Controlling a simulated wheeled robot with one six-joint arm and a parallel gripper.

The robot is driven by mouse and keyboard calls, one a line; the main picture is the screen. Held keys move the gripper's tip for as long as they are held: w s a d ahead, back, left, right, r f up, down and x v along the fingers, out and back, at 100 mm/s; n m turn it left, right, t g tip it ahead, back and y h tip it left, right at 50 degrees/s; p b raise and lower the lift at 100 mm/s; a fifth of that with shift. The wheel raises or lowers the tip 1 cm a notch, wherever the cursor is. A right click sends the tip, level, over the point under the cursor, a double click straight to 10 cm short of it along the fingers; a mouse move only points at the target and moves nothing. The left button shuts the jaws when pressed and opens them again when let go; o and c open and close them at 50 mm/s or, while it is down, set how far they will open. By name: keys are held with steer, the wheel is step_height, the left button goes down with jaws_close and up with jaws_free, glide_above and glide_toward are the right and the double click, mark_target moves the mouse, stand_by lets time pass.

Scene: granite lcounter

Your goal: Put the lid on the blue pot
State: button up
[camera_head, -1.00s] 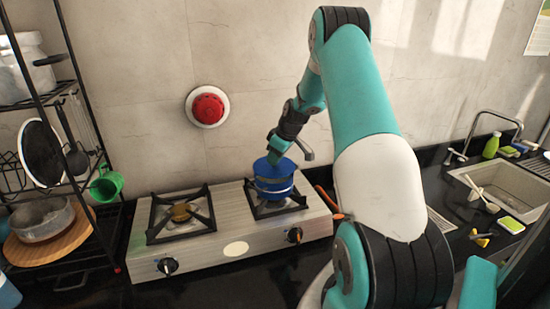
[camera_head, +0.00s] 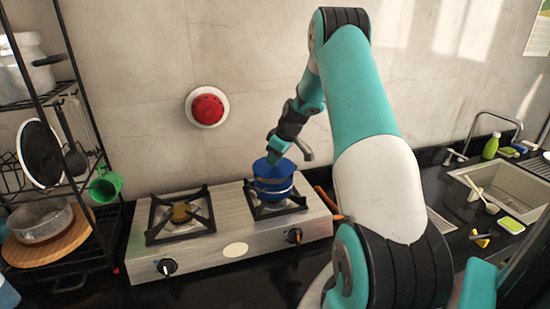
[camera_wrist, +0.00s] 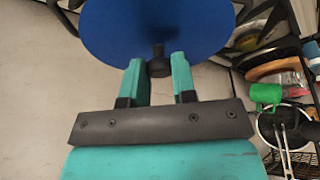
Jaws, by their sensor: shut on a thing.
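The blue pot (camera_head: 274,189) stands on the right burner of the stove, with a light band showing near its top. The blue lid (camera_head: 266,167) is at the pot's mouth; I cannot tell whether it rests flat on the rim. My gripper (camera_head: 275,156) is above the pot, pointing down. In the wrist view the lid (camera_wrist: 155,25) is a broad blue disc. The fingers of my gripper (camera_wrist: 158,65) are on either side of its dark knob (camera_wrist: 159,67) and hold it. The lid hides the pot in that view.
The silver two-burner stove (camera_head: 235,225) has an empty left burner (camera_head: 181,213). A black rack (camera_head: 75,100) with dishes and a green cup (camera_head: 106,184) stands at the left. A red round device (camera_head: 207,107) is on the wall. The sink (camera_head: 505,188) is at the right.

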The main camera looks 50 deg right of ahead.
steer(key=shift+f+b, duration=0.9)
steer(key=shift+f, duration=0.2)
steer(key=o, duration=1)
steer(key=shift+r, duration=0.1)
steer(key=b+v, duration=0.4)
steer(key=v, duration=1.3)
steer(key=shift+s+r, duration=0.1)
steer(key=shift+s, duration=0.1)
